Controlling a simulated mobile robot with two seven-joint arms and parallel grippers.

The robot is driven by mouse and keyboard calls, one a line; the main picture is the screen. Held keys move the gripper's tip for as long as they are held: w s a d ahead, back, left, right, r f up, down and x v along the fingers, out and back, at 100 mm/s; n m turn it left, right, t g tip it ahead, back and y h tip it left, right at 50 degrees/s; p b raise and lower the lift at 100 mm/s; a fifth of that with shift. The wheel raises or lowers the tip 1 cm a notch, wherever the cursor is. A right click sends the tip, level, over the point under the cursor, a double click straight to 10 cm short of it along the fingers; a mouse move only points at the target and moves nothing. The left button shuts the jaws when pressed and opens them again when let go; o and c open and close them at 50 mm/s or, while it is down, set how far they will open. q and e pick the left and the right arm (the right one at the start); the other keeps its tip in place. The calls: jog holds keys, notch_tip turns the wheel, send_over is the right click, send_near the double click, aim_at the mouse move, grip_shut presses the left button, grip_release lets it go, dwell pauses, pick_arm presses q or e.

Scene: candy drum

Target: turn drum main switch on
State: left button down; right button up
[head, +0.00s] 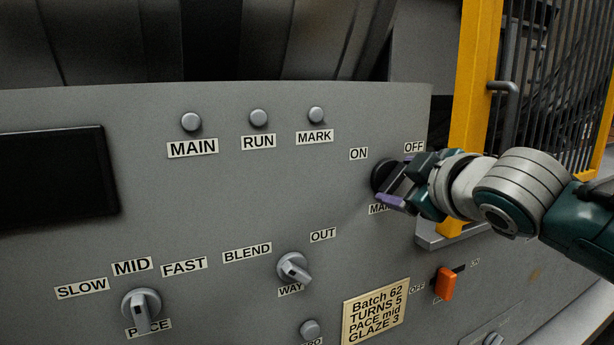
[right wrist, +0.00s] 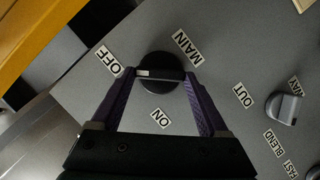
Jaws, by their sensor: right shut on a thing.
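The main switch is a dark round rotary knob (head: 379,174) at the right of the grey panel, with ON at its upper left and OFF at its upper right. In the right wrist view the knob (right wrist: 158,60) shows a bar across it, with a white mark at the end toward the OFF label (right wrist: 102,60). The ON label (right wrist: 160,118) is on another side. My right gripper (head: 392,188) is shut on the knob's bar, one purple finger at each end. In the head view it hides part of the knob and its label. My left gripper is out of view.
An orange switch (head: 446,284) sits below the right arm. The pace knob (head: 141,305), way knob (head: 293,267) and a batch plate (head: 376,311) are lower on the panel. A yellow guard post (head: 474,75) stands at the right. The panel's middle is clear.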

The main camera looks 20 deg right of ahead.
jog(key=shift+f+n, duration=0.15)
jog(key=shift+n, duration=0.15)
jog(key=n+b, duration=0.1)
jog(key=n+t+h+b, duration=0.1)
jog(key=n+b, duration=0.1)
jog(key=shift+a+f+h, duration=0.15)
jog(key=shift+f+h, duration=0.1)
jog(key=shift+h, duration=0.05)
jog(key=n+t+b, duration=0.1)
jog(key=n, duration=0.1)
jog(key=n+h+b, duration=0.1)
jog(key=n+b, duration=0.1)
jog(key=shift+f+t+b, duration=0.3)
jog(key=shift+t, duration=0.1)
jog(key=n+t+b, duration=0.1)
jog(key=n+b, duration=0.3)
jog(key=shift+f+t, duration=0.2)
jog(key=shift+t, duration=0.2)
jog(key=n+t+b, duration=0.1)
jog(key=n+b, duration=0.1)
jog(key=n, duration=0.1)
jog(key=shift+n+y+b, duration=0.3)
jog(key=shift+n+b, duration=0.1)
jog(key=shift+n+t+y+b, duration=0.35)
jog(key=shift+n+b, duration=0.2)
jog(key=shift+n, duration=0.35)
jog(key=shift+r, duration=0.1)
